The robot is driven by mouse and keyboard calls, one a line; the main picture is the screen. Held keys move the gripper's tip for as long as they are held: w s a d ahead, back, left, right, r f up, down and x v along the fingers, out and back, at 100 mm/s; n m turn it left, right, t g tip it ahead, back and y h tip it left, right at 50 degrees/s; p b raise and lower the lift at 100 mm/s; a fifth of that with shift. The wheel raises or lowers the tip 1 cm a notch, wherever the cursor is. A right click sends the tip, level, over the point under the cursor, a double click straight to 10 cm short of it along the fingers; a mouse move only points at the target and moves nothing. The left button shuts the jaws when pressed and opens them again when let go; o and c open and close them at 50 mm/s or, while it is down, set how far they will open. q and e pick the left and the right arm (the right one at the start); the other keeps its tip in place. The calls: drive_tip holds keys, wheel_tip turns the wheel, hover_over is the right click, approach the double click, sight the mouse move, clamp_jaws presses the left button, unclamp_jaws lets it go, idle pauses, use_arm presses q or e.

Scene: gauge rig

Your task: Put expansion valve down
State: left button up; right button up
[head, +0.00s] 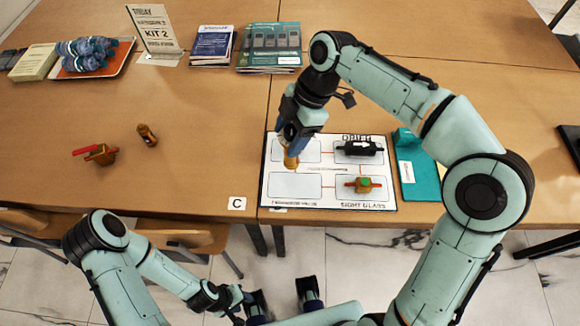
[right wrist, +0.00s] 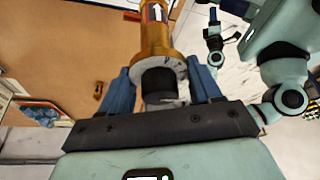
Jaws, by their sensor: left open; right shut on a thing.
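My right gripper (head: 292,145) is shut on the brass expansion valve (head: 291,161), pointing down over the left part of the white board (head: 316,202). The valve's lower end appears near the upper-left outlined space; I cannot tell whether it touches the board. In the right wrist view, the valve (right wrist: 155,38) is an orange-brass cylinder with a white arrow on a dark label, between the blue fingers (right wrist: 160,88). My left gripper (head: 282,297) is open and empty below the table's front edge.
A black drier (head: 358,148) and a green-topped sight glass (head: 363,185) lie on the board's right side. A teal case (head: 424,180) is beside it. A red-handled valve (head: 101,154) and a brass part (head: 147,135) lie left.

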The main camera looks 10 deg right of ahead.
sight(290, 164)
wheel_tip(290, 164, down, 14)
drive_tip(key=b, duration=0.1)
drive_tip(key=shift+r, duration=0.25)
drive_tip(key=shift+w+f+b, duration=0.1)
drive_tip(key=shift+b, duration=0.25)
drive_tip(key=o, duration=1.6)
drive_tip(key=shift+r, duration=0.25)
drive_tip(key=p+v, duration=0.1)
drive_tip(key=v, duration=1)
drive_tip(key=shift+d+r+p, duration=0.1)
drive_tip(key=shift+r+p, duration=0.3)
drive_tip(key=shift+f, duration=0.1)
